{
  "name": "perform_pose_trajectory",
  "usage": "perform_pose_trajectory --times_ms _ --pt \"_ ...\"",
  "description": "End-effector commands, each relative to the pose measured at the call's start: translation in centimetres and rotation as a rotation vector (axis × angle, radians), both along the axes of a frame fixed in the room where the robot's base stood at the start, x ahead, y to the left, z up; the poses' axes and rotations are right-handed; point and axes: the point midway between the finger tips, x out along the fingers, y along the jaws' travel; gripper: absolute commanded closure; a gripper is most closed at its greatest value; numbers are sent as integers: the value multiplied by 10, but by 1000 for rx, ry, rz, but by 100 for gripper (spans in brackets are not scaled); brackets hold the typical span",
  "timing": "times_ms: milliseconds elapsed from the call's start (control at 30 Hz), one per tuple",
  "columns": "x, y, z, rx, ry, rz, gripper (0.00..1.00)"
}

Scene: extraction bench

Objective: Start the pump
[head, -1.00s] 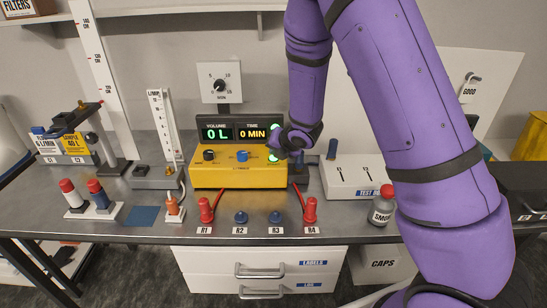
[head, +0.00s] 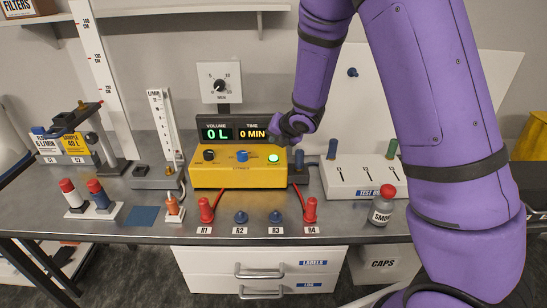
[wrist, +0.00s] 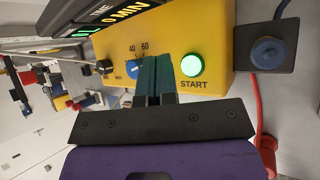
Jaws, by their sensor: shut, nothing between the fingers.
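The yellow pump (head: 238,169) stands on the bench with a dark display (head: 234,131) above it reading 0 L and 0 MIN. Its round START button (head: 273,158) glows green at the right of the front; it also shows lit in the wrist view (wrist: 192,65), with the word START beside it. A blue knob (head: 242,156) and a black knob (head: 209,155) sit to its left. My gripper (head: 284,134) is shut and empty, just above and right of the button in the head view. In the wrist view my closed fingers (wrist: 153,68) are beside the button, apart from it.
Red plugs (head: 206,209) and blue plugs (head: 241,217) line the bench front. A white test block (head: 348,190) and a red-capped bottle (head: 382,208) stand right. A flowmeter (head: 160,130) stands left. The blue mat (head: 142,215) is bare.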

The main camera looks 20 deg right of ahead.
Motion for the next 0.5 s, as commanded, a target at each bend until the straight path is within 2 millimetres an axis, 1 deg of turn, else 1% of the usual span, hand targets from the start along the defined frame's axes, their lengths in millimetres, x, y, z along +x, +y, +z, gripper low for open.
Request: perform_pose_trajectory --times_ms 100,200,500 --pt "0 0 11 1 -2 1 100" --pt "0 0 16 1 -1 2 100" --pt "0 0 18 -1 0 1 100"
